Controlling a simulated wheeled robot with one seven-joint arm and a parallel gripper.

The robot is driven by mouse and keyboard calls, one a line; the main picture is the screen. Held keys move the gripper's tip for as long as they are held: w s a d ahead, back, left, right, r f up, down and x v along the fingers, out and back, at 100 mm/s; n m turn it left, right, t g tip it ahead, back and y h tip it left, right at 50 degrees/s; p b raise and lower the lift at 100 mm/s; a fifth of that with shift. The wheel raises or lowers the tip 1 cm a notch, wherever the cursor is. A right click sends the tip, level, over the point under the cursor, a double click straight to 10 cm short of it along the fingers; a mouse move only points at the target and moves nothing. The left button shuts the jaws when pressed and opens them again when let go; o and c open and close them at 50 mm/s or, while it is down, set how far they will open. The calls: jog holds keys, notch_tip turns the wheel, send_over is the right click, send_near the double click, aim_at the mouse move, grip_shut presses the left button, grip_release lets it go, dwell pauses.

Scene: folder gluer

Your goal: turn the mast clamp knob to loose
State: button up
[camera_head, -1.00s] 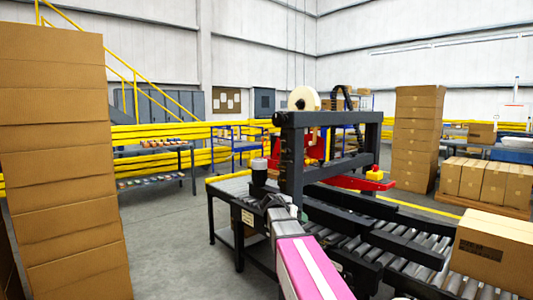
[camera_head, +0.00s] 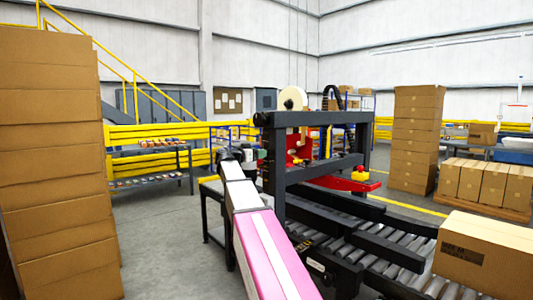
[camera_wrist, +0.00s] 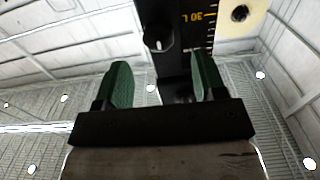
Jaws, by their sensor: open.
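The mast (camera_wrist: 185,25), a dark upright with a yellow scale marked "30", stands ahead of my gripper in the wrist view. A black, round-ended knob-like part (camera_wrist: 158,38) sticks out from it, above and between my fingertips in the picture. I cannot tell for certain that it is the clamp knob, nor its turn position. Another dark part shows low between the fingers, too dark to make out. My gripper (camera_wrist: 162,80) is open, its green fingers apart with nothing seen held. In the head view my arm reaches to the left side of the machine's black frame (camera_head: 315,119).
A cream tape roll (camera_head: 293,98) sits atop the frame. A red part with a yellow-based red button (camera_head: 360,173) is at its right. A carton (camera_head: 487,252) lies on the roller conveyor (camera_head: 400,262). Stacked cardboard (camera_head: 55,170) stands left. Floor between is clear.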

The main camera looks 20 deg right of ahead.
aim_at(268, 151)
jog(key=shift+x, duration=3.15)
jog(key=shift+s, duration=0.1)
jog(key=c, duration=0.9)
